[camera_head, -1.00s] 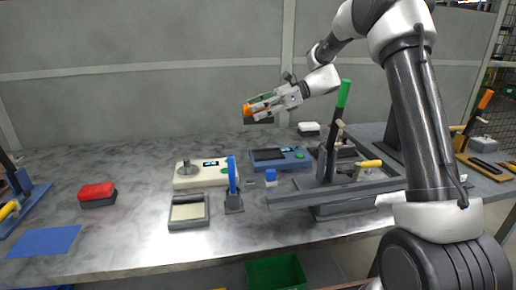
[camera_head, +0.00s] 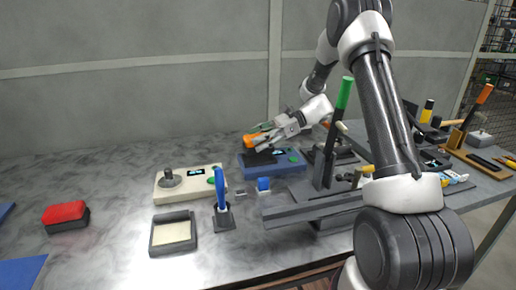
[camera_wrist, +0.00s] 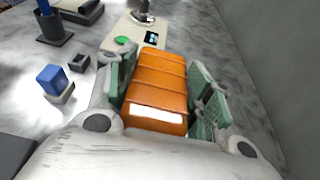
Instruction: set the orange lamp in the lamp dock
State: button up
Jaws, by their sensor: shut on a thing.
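The orange lamp (camera_head: 250,140) has an orange top, and a dark part shows below it in the head view. My gripper (camera_head: 264,137) is shut on it. In the wrist view the orange lamp (camera_wrist: 157,85) lies between the green-padded fingers of my gripper (camera_wrist: 160,90). No dock is clearly labelled; a dark tray with a cream inside (camera_head: 173,232) stands at the front.
A cream device (camera_head: 166,192) with a knob and display stands left of the lamp. A red-topped block (camera_head: 66,215) is at left.

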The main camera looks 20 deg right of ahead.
jog(key=shift+f, duration=1.65)
jog(key=o, duration=1.3)
jog(key=shift+f, duration=0.15)
jog(key=shift+o, duration=0.2)
jog(key=shift+r, duration=0.2)
jog(key=v, duration=1.2)
